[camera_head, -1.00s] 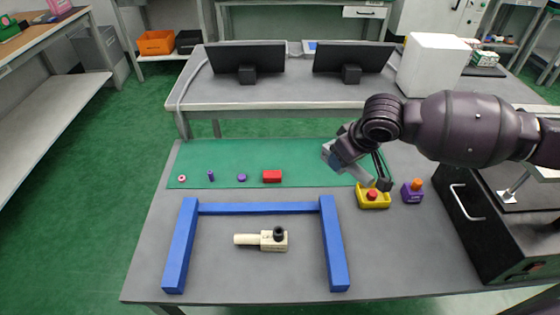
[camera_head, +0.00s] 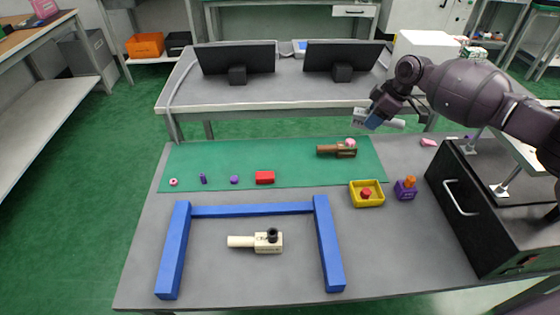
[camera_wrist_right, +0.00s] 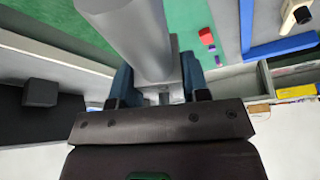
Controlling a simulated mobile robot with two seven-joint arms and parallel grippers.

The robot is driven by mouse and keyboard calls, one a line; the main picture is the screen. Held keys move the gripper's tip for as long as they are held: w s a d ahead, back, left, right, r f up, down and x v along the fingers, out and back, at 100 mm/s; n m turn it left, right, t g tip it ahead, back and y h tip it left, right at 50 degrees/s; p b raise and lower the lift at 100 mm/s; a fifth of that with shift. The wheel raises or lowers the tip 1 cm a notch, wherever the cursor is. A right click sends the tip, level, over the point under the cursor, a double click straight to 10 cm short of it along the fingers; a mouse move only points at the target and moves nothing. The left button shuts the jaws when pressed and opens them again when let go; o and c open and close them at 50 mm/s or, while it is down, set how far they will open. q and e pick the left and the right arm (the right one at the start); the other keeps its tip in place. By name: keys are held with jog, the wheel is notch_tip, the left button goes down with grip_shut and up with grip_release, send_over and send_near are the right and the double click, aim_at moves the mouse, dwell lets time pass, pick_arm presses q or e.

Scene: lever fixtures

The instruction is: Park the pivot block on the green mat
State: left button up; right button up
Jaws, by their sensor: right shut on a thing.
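The green mat (camera_head: 220,155) lies along the back of the table. My right gripper (camera_head: 377,117) is shut on a grey piece (camera_head: 395,123) with a cylindrical part, held above the table behind the mat's right end. In the right wrist view the grey cylinder (camera_wrist_right: 145,40) stands between the fingers of my right gripper (camera_wrist_right: 160,92). A cream block with a handle and black knob (camera_head: 267,243) lies inside the blue frame. A brown one with a pink knob (camera_head: 338,150) lies on the mat. No label readably names the pivot block. My left gripper is out of view.
A red block (camera_head: 265,177) and small purple and pink pieces sit on the mat's front edge. The blue frame (camera_head: 250,209), yellow tray (camera_head: 367,205), purple block (camera_head: 404,192) and black box (camera_head: 480,215) stand in front. The mat's middle is free.

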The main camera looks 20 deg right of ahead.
jog(key=b, duration=0.3)
send_over(352, 173)
jog(key=d, duration=0.1)
jog(key=f, duration=0.9)
jog(key=s+f, duration=0.1)
jog(key=f, duration=0.4)
jog(key=shift+d, duration=0.15)
jog(key=shift+f, duration=0.2)
notch_tip(352, 173, down, 6)
jog(key=shift+r+b, duration=0.2)
jog(key=shift+b, duration=0.25)
jog(key=shift+f, duration=0.1)
jog(key=shift+c, duration=0.5)
jog(key=o, duration=1.1)
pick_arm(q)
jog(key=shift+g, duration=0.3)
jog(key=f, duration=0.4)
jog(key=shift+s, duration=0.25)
